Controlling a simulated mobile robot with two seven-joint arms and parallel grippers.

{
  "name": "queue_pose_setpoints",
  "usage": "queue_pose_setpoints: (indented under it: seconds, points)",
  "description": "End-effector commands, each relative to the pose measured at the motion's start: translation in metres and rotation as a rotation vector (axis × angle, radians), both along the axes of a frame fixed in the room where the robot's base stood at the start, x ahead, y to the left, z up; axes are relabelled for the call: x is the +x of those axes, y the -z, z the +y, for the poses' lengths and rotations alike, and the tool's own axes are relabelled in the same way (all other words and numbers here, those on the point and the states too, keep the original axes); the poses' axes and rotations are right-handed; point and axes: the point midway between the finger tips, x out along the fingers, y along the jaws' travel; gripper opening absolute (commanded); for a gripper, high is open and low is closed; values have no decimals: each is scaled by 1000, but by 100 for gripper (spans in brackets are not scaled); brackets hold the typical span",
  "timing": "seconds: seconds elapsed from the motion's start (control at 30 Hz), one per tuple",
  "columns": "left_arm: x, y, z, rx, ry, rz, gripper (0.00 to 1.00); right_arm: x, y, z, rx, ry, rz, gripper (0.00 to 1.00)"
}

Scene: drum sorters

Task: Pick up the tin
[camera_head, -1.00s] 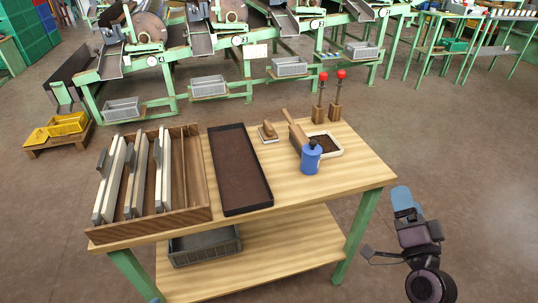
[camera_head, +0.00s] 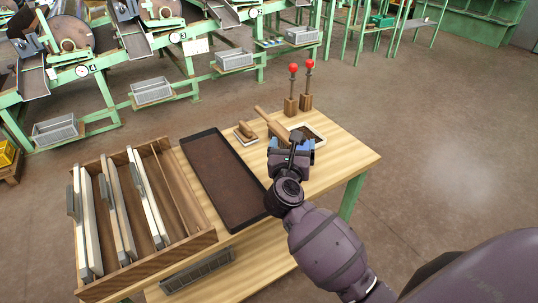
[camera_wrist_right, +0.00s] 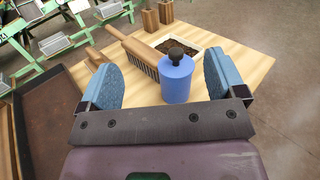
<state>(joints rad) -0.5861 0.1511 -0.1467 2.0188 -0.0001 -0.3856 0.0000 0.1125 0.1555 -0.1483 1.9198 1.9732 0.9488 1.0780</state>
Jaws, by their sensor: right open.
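The tin is a blue cylinder (camera_wrist_right: 176,84) with a dark rounded cap. It stands upright on the wooden table (camera_wrist_right: 235,75) in the right wrist view. My right gripper (camera_wrist_right: 160,80) is open, its two blue-padded fingers spread wide. The tin shows between the fingers, nearer the right one, with gaps on both sides; I see no contact. In the head view my right gripper (camera_head: 291,145) reaches over the table's right part and mostly hides the tin. My left gripper is in neither current view.
A wooden-handled brush (camera_wrist_right: 139,54) lies just left of and behind the tin, beside a pale tray (camera_head: 321,131) of dark material. Two red-knobbed posts (camera_head: 292,98) stand behind. A long dark tray (camera_head: 220,175) and a slotted wooden rack (camera_head: 204,237) fill the left side.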

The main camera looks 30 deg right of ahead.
Motion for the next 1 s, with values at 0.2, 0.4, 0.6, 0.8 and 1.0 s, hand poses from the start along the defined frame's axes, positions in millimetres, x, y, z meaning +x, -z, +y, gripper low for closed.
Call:
queue_pose_setpoints:
  seconds: [0.2, 0.4, 0.6, 0.8, 1.0]
  points:
    - [0, 1, -4, -6, 3, 0, 84, -4, 9, -5, 75, 33, -40, 89]
    - [-1, 8, -6, -11, -1, 4, 84, -4, 43, -5, 71, 32, -35, 89]
    - [1, 12, -6, -11, 2, 5, 84, -4, 78, -5, 70, 31, -35, 89]
    - [4, 11, -6, -9, 4, 2, 84, 10, 82, -16, 69, 31, -43, 89]
    - [6, 9, -6, -9, 5, -2, 84, 18, 82, -23, 71, 31, -43, 89]
